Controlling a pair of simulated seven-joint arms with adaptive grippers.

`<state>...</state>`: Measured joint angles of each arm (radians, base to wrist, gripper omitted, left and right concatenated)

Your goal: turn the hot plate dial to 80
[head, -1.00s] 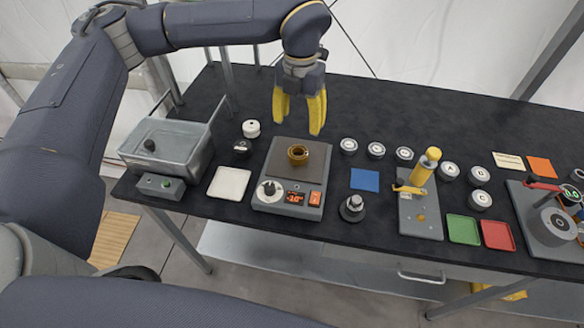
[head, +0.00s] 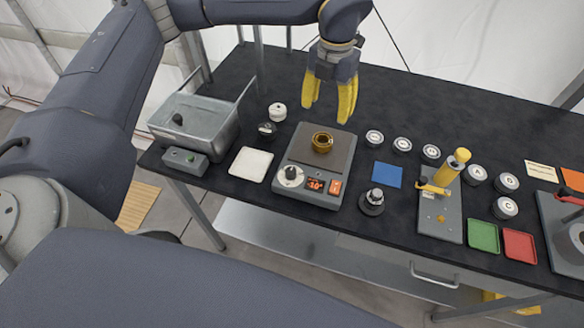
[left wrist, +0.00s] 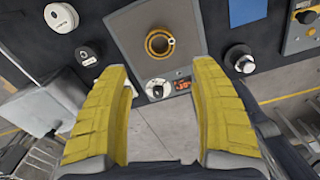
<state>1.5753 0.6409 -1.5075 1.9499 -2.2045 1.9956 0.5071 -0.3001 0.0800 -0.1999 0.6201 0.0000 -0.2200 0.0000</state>
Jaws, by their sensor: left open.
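The hot plate (head: 299,153) is a grey box with a dark top plate, a white and black dial (head: 290,176) at its front left and a lit red display (head: 315,185) whose digits I cannot read surely. A brass ring-like part (head: 322,142) sits on its top plate. In the left wrist view the dial (left wrist: 158,89) shows between and beyond the fingers, with the brass part (left wrist: 159,43) above it. My left gripper (head: 329,112) is open and empty, above and behind the hot plate, touching nothing. My right gripper is not in view.
A metal basin (head: 192,122) and a control box (head: 184,161) stand to the left, with a white pad (head: 250,164) between. A dark knob (head: 372,202), blue square (head: 387,175), yellow-handled press (head: 440,213) and several lettered round pieces lie to the right.

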